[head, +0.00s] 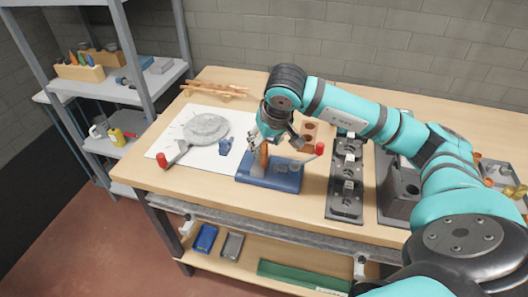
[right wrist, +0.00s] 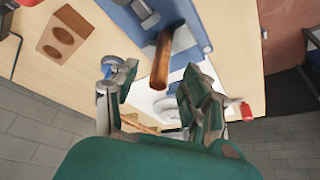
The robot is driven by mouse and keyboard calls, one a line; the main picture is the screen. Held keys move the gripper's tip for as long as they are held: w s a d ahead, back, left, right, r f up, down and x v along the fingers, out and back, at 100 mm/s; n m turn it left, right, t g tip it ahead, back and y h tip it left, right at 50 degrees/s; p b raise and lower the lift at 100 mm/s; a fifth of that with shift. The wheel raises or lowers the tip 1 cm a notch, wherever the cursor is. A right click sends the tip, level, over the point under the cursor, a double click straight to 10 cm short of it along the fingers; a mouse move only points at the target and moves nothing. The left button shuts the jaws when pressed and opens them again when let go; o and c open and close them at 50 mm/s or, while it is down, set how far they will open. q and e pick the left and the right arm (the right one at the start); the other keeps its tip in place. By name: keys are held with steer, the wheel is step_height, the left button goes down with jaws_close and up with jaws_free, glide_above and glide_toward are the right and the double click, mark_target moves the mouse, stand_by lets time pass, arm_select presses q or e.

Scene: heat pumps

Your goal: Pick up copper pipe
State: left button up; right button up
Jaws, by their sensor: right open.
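My right gripper (head: 268,135) is over the fixture at the pipe's upper end. In the right wrist view my right gripper (right wrist: 150,95) is open, with its fingers apart on either side of the line to the pipe. I cannot tell whether a finger touches the pipe. My left gripper is not in view.
A white sheet (head: 195,160) with a round grey disc (head: 206,128) lies left of the fixture. A wooden block with holes (head: 309,135) and a dark metal fixture (head: 346,190) stand to the right. Copper pipes on a rack (head: 214,90) lie at the back.

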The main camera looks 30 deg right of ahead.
mark_target(264, 155)
steer(key=x, duration=0.3)
steer(key=shift+w+f, duration=0.1)
steer(key=shift+c, duration=0.2)
jaws_close()
